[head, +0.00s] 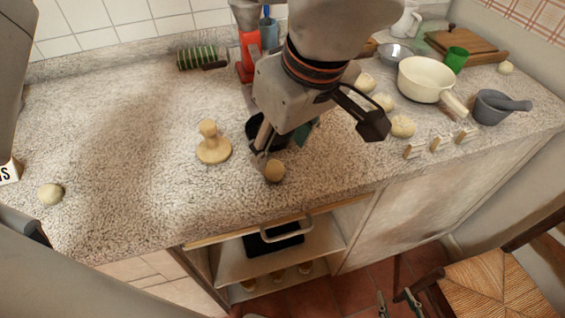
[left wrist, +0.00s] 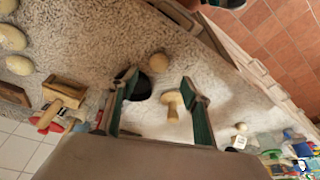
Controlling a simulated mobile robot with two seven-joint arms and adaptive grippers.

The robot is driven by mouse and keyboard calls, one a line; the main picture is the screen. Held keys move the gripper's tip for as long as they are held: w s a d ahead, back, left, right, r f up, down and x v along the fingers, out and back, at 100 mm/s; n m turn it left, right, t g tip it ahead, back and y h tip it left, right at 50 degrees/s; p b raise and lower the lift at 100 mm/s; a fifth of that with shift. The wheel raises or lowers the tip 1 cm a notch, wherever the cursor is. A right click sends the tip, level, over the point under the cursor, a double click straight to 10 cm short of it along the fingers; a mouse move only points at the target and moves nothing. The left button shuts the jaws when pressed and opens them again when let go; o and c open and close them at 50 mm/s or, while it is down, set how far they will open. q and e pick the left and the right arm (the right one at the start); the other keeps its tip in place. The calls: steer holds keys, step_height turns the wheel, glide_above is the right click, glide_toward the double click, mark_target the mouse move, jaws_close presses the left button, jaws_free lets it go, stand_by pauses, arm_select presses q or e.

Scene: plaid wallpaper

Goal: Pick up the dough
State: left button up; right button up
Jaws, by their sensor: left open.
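A small round dough ball (head: 274,171) lies on the speckled counter close to its front edge, just in front of my left gripper (head: 284,147). In the left wrist view the same ball (left wrist: 158,62) shows beyond the fingertips, apart from them. My left gripper (left wrist: 158,86) is open and empty, its green-lined fingers spread. Another ball (head: 50,194) lies at the far left of the counter. Several paler dough pieces (head: 403,126) lie right of my arm, partly hidden by it.
A wooden press (head: 213,143) stands left of the ball. A black object (left wrist: 139,86) is close to my left finger.

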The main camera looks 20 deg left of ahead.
mark_target(273, 171)
arm_select(q)
steer(key=b+x, duration=0.1)
steer(key=x, duration=0.6)
steer(key=shift+w+a+f, duration=0.1)
steer(key=shift+w+f, duration=0.1)
steer(key=shift+f, duration=0.1)
steer(key=c, duration=1.1)
